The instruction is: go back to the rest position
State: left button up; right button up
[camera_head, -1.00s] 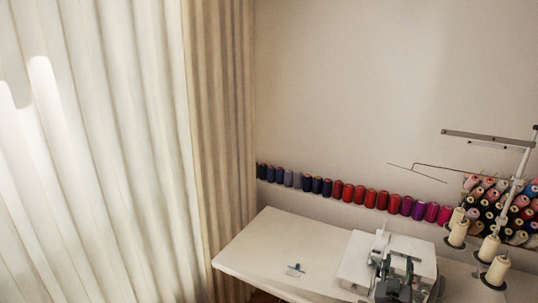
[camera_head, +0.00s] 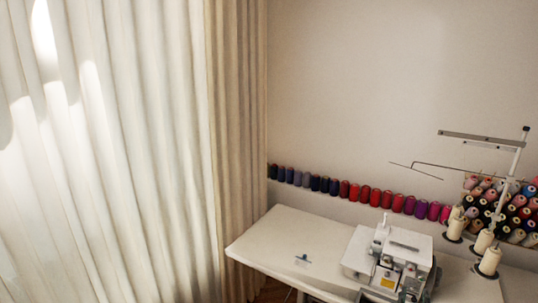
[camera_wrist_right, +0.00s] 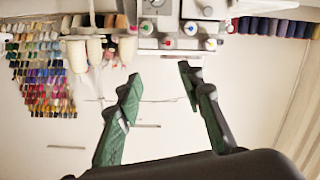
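My right gripper (camera_wrist_right: 160,82) shows in the right wrist view, with its two green-padded dark fingers wide apart. It is open, and nothing sits between the fingers. The white sewing machine (camera_head: 388,258) stands on the white table (camera_head: 275,243) in the head view. It also shows at the top of the wrist view (camera_wrist_right: 205,10), beyond the fingertips and apart from them. I cannot clearly make out the right gripper in the head view. My left gripper is in neither view.
A small dark-and-pale item (camera_head: 303,260) lies on the table left of the machine. Cream thread cones (camera_head: 484,241) stand on a thread stand (camera_head: 515,175) at the right. Coloured spools (camera_head: 364,194) line the wall. A pale curtain (camera_head: 110,150) hangs at the left.

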jog(key=s+a+f+n+g+y, duration=0.2)
jog(key=s+f+g+y, duration=0.3)
jog(key=s+f, duration=1.7)
jog(key=s+a+f+g+y, duration=0.1)
jog(key=s+a+f+g, duration=0.2)
jog(key=s, duration=0.5)
jog(key=s+a+f+n+g+y, duration=0.1)
jog(key=s+a+f, duration=0.1)
jog(key=s+f, duration=0.4)
jog(key=s+a+f+g+y, duration=0.1)
jog(key=s+a+f+g, duration=0.25)
jog(key=s, duration=0.55)
jog(key=s+f+p, duration=0.1)
jog(key=s+f, duration=0.1)
jog(key=f, duration=1.2)
jog(key=s+f+p, duration=0.1)
jog(key=s+f, duration=0.1)
jog(key=f, duration=1.2)
pick_arm(q)
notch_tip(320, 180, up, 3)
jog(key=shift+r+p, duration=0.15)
jog(key=shift+p, duration=0.5)
pick_arm(e)
jog(key=s+f+n+g, duration=0.1)
jog(key=s+f, duration=1.3)
jog(key=s, duration=0.4)
jog(key=shift+s+a, duration=0.35)
jog(key=shift+a, duration=0.05)
